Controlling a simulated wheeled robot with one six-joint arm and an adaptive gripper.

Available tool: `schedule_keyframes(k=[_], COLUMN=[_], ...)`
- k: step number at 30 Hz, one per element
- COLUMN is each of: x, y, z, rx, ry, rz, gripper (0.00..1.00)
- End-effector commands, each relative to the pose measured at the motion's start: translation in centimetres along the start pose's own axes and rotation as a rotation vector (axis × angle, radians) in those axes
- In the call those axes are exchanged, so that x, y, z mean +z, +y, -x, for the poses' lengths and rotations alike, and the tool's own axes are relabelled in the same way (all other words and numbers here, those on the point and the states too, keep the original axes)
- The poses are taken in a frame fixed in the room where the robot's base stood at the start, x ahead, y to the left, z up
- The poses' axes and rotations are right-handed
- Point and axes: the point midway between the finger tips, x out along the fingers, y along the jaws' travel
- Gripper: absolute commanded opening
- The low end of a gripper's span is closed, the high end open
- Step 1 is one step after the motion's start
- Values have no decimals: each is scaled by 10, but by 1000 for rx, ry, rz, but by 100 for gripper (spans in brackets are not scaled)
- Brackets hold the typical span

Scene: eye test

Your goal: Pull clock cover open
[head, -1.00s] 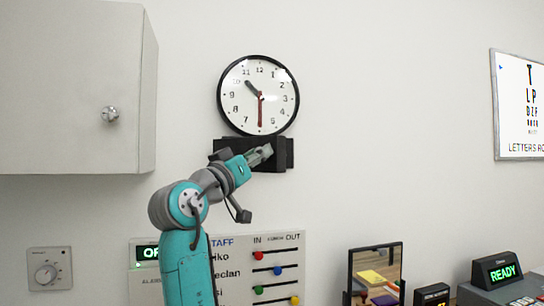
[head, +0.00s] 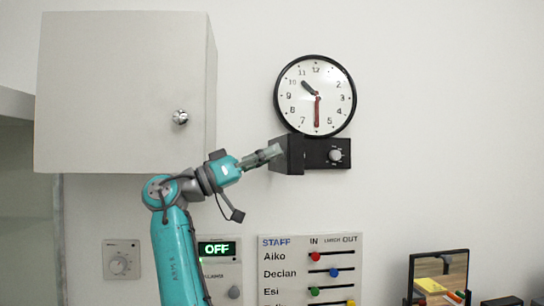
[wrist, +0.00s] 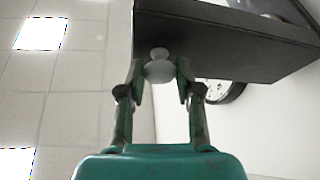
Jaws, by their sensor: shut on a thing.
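The round wall clock (head: 315,96) has a white face and black rim. A black housing (head: 320,150) sits just below it, with a grey dial (head: 335,155) exposed on its right part. The black clock cover (head: 288,153) stands swung out from the housing at its left end. My gripper (head: 276,152) is at the cover's front. In the wrist view, my gripper (wrist: 160,68) is shut on a pale round knob (wrist: 158,70) on the dark cover (wrist: 215,45). The clock's rim shows partly behind the cover there (wrist: 225,93).
A grey wall cabinet (head: 125,95) with a round knob hangs left of my arm. Below are a thermostat (head: 121,259), a green OFF display (head: 217,249) and a staff board (head: 310,270). A mirror (head: 438,278) stands lower right. The wall right of the clock is bare.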

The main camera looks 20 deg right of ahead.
Motion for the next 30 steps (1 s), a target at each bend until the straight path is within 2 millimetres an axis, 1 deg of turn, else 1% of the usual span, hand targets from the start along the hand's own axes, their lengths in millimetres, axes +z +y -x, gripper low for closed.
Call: schedule_keyframes(k=[14, 15, 17, 18, 30], x=[0, 0, 0, 0, 0], y=[-1, -1, -1, -1, -1], z=[0, 0, 0, 0, 0], rx=[9, 9, 9, 9, 8], ry=[-3, -4, -3, -3, -3], rz=[4, 4, 4, 4, 4], gripper=[0, 44, 59, 60, 60])
